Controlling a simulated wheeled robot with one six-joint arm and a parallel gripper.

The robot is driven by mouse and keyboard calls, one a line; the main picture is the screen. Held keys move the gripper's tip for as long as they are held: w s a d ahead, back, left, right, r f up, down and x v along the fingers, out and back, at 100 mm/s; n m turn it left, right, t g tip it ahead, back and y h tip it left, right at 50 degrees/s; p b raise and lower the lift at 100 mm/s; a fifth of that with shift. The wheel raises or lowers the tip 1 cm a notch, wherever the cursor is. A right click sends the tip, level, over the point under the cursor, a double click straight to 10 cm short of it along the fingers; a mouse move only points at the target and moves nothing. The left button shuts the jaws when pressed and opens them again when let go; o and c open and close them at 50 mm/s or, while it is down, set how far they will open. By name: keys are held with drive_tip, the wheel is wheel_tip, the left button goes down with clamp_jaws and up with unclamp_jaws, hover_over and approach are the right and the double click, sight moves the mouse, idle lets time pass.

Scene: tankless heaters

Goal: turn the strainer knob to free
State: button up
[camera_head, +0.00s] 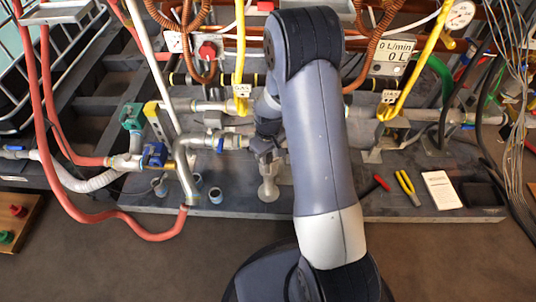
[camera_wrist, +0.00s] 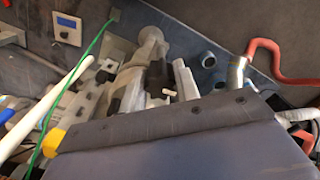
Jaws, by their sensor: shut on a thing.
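The pale grey strainer (camera_head: 268,188) hangs below the horizontal pipe line near the middle of the head view, its round lower end down over the grey platform. My gripper (camera_head: 265,148) is at its upper part, just left of my forearm, and its dark fingers are closed on a part there. That part seems to be the strainer knob, but the fingers cover most of it. In the wrist view the pale strainer body (camera_wrist: 150,48) shows beyond the dark fingers (camera_wrist: 145,82). My own wrist housing hides the lower part of that view.
A blue-handled valve (camera_head: 154,154) and a curved metal pipe (camera_head: 186,170) stand to the left. Red-handled and yellow-handled tools (camera_head: 407,187) and a white paper (camera_head: 441,190) lie at the right. Hoses and a flow meter (camera_head: 392,56) crowd the back.

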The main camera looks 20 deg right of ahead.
idle(0.3)
drive_tip(key=o, duration=1)
drive_tip(key=shift+r, duration=0.1)
wheel_tip(320, 180, up, 11)
drive_tip(key=p, duration=0.3)
drive_tip(key=shift+f, duration=0.2)
wheel_tip(320, 180, down, 11)
drive_tip(key=b, duration=0.3)
drive_tip(key=shift+r, duration=0.1)
